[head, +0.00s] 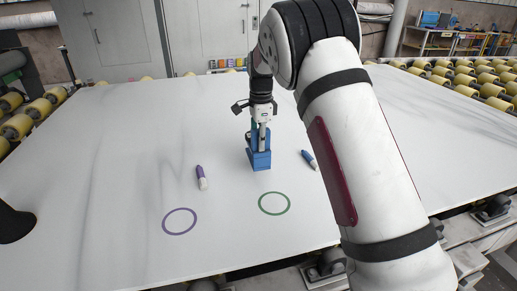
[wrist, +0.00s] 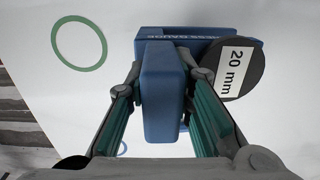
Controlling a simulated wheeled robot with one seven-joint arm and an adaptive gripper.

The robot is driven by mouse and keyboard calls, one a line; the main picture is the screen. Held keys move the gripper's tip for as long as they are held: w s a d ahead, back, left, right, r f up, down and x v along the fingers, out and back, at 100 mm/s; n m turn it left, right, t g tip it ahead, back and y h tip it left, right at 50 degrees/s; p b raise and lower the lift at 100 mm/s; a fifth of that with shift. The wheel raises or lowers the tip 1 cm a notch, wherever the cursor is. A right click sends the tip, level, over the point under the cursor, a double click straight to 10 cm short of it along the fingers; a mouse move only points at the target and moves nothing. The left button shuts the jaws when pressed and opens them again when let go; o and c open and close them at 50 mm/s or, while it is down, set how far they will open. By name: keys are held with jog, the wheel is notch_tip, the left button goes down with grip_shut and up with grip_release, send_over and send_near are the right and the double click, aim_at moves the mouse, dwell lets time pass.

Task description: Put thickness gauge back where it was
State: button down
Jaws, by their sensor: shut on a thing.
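The thickness gauge (head: 259,160) is a blue block near the middle of the white slab in the head view. In the wrist view the gauge (wrist: 165,95) shows a blue handle, a wider blue body with partly hidden lettering, and a dark round face labelled "20 mm". My gripper (head: 262,139) is above it, with its fingers closed on both sides of the handle. I cannot tell whether its base touches the slab. A green ring (head: 274,193) and a purple ring (head: 165,222) are drawn on the slab in front; both look empty.
A purple-and-white marker (head: 202,178) lies left of the gauge. A blue marker (head: 309,159) lies to its right, close to my arm in the picture. The slab (head: 100,150) is clear at the left. Yellow rollers (head: 460,80) line the far right edge.

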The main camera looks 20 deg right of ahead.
aim_at(260, 161)
jog(key=shift+w, duration=0.6)
jog(key=shift+w+f, duration=0.2)
jog(key=shift+f, duration=1.55)
jog(key=shift+f, duration=0.15)
jog(key=c, duration=1.4)
grip_release()
jog(key=shift+s, duration=0.1)
